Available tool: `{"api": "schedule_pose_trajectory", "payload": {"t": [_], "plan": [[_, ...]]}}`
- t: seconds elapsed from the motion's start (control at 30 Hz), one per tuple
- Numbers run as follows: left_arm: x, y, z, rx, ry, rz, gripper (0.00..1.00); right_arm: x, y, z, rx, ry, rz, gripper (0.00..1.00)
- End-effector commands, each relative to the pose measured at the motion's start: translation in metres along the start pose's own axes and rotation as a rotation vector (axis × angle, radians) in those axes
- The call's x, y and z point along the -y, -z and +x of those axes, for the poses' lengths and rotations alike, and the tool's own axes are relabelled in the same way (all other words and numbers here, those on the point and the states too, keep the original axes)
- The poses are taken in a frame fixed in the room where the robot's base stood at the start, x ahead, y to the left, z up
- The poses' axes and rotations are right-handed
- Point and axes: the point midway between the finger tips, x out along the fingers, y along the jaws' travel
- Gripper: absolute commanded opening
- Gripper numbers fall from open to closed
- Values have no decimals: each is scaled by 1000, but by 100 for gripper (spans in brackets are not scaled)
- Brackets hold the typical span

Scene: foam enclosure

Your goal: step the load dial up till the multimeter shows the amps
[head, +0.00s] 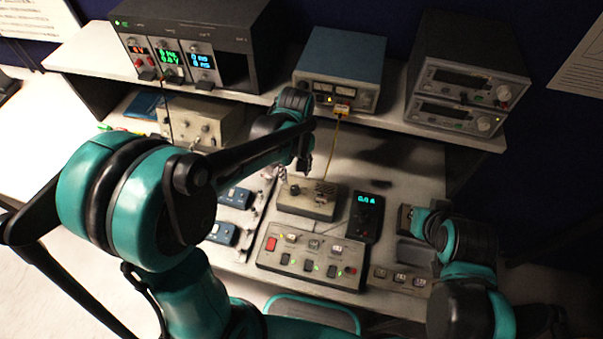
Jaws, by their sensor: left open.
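The load box (306,207), a beige unit on the bench, has a dark round dial (295,189) on its top left and a ribbed part at right. The multimeter (367,214) is a black handheld unit right of it, with a small cyan reading that looks like 0.0-something A; the last digits are too small to read surely. My left gripper (281,178) hangs open just behind and left of the dial, partly hidden by my own arm. Whether it touches the dial cannot be told. My right arm is at the right; its gripper does not show clearly.
A switch panel (312,262) with a red button lies in front of the load box. Blue modules (222,233) sit at left. Power supplies (180,55) and a blue-topped instrument (340,65) stand on the shelf. A yellow cable (334,145) hangs behind the load box.

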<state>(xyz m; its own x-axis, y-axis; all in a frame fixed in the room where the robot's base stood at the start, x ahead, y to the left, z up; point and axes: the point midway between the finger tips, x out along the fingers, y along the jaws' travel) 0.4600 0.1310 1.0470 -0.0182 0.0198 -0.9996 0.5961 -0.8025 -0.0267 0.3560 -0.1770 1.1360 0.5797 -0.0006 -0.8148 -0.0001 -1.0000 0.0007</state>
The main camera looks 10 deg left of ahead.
Motion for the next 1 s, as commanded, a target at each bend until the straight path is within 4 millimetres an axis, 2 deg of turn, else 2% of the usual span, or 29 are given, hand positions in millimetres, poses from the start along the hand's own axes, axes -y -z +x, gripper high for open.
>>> {"api": "schedule_pose_trajectory", "payload": {"t": [0.43,0.6,0.83,0.87,1.0], "plan": [[-1,0,66,0,0,0,46,0,-12,16,0,0,0,0],[0,0,76,0,0,0,46,0,-12,17,0,0,0,0],[0,0,76,0,0,0,46,0,-12,17,0,0,0,0],[0,0,76,0,0,0,43,0,-12,17,0,0,0,0],[0,0,76,0,0,0,6,0,-12,17,0,0,0,0]]}}
